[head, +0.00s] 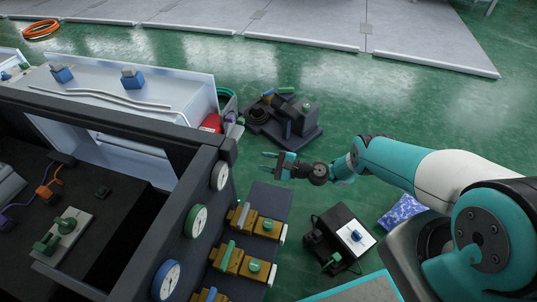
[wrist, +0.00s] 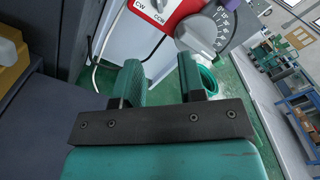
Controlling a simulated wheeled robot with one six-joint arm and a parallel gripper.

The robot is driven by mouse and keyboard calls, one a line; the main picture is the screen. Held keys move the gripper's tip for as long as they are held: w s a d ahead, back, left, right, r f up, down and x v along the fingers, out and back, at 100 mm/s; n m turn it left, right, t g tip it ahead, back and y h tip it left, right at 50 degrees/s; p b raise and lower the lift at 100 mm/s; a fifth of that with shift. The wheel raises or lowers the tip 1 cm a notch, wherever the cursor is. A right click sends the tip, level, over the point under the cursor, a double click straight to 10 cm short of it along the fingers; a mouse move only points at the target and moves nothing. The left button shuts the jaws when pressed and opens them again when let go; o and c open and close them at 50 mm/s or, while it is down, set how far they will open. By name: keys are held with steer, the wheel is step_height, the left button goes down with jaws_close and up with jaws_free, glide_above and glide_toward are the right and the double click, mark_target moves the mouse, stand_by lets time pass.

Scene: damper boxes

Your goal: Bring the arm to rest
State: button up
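My gripper (head: 268,163) is held out to the left over the green floor, beside the dark panel frame. Its two teal fingers stand apart with nothing between them. In the wrist view my gripper (wrist: 160,78) is open and empty. Past the fingertips there is a red block marked CW and CCW with a grey numbered dial (wrist: 206,36). The arm reaches out from the right, bent at the elbow.
A dark frame with round gauges (head: 196,221) stands left of my gripper. Brass-coloured boxes with green handles (head: 254,267) sit below it. A dark machine (head: 287,122) stands on the floor behind. A black box with a white plate (head: 354,238) and a blue patterned bag (head: 400,211) lie nearer me.

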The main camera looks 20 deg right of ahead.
steer(key=shift+s+d, duration=0.2)
steer(key=shift+d, duration=0.1)
stand_by(0.4)
